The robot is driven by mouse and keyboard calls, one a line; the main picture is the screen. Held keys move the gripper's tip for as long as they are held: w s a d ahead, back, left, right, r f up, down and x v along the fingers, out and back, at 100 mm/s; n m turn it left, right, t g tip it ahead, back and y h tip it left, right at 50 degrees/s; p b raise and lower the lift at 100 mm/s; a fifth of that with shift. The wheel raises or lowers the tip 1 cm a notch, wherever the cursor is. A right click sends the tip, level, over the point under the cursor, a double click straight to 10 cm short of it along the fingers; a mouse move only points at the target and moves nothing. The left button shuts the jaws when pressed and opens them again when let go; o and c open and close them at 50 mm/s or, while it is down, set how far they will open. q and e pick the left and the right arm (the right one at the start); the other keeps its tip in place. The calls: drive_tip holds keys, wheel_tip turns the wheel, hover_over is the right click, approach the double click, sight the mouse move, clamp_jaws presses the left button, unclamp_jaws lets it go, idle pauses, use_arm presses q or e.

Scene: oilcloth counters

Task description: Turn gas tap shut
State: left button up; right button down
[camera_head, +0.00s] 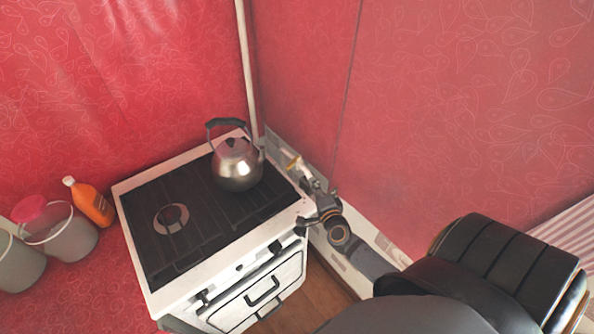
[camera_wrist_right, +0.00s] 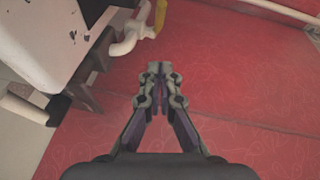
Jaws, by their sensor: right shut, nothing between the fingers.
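The gas tap's yellow handle (camera_head: 292,163) shows small in the head view, in the corner between the stove's right side and the red wall. In the right wrist view the yellow handle (camera_wrist_right: 160,16) stands at the top edge, at the end of a white bent pipe (camera_wrist_right: 128,42). My right gripper (camera_head: 306,177) is beside the stove's right edge, close to the handle in the head view. In the wrist view my right gripper (camera_wrist_right: 160,70) has its fingers together, empty, with a gap between the tips and the handle. My left gripper is out of view.
The white stove (camera_head: 160,284) with a black top carries a steel kettle (camera_head: 238,170) near its back right corner. A pale upright pipe (camera_head: 246,70) runs up the wall corner. An orange bottle (camera_head: 92,205) and buckets (camera_head: 66,236) stand left of the stove.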

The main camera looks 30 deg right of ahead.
sight(289, 169)
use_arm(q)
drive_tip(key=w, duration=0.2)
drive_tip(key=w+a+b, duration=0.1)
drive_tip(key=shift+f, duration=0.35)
use_arm(e)
drive_tip(key=w+f, duration=0.1)
drive_tip(key=w, duration=0.8)
drive_tip(key=shift+w+a+f, duration=0.2)
drive_tip(key=shift+a+f, duration=0.05)
drive_tip(key=shift+f, duration=0.15)
drive_tip(key=shift+w+a+r+m+g+h+p, duration=0.1)
drive_tip(key=shift+w+a+m+g+h+p, duration=0.4)
drive_tip(key=shift+w+a+h+p, duration=0.5)
drive_tip(key=shift+w+a, duration=0.1)
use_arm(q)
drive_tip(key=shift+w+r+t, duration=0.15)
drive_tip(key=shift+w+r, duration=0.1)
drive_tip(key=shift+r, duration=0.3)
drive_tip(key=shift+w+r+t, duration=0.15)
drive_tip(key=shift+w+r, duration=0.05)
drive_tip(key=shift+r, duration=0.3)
